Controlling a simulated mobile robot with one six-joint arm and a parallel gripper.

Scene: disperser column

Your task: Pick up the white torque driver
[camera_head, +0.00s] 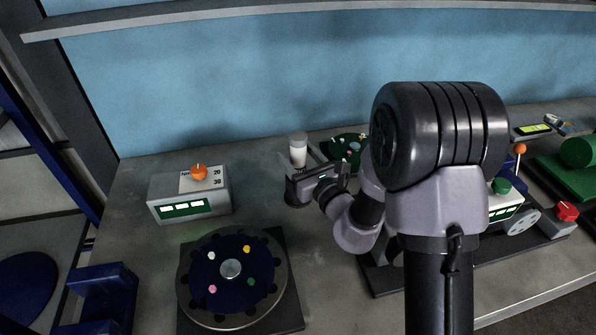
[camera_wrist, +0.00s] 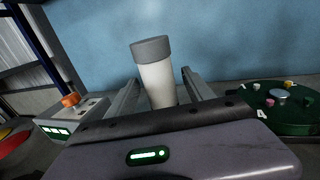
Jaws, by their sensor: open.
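The white torque driver (camera_head: 298,153) is an upright white cylinder with a grey cap, standing on the bench towards the back wall. In the wrist view the driver (camera_wrist: 157,75) stands upright between my two fingers, with its grey cap above them. My gripper (camera_head: 297,180) is low at the driver, on its near side in the head view. In the wrist view my gripper (camera_wrist: 160,92) is open, with a finger on each side of the driver and a gap visible at least on the left. The driver's lower end is hidden behind my gripper body.
A grey box with an orange knob (camera_head: 190,195) stands to the left. A round dark-blue carousel with coloured pegs (camera_head: 232,278) lies in front. A green disc with pegs (camera_head: 343,147) sits close to the driver's right. My arm hides part of the bench at right.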

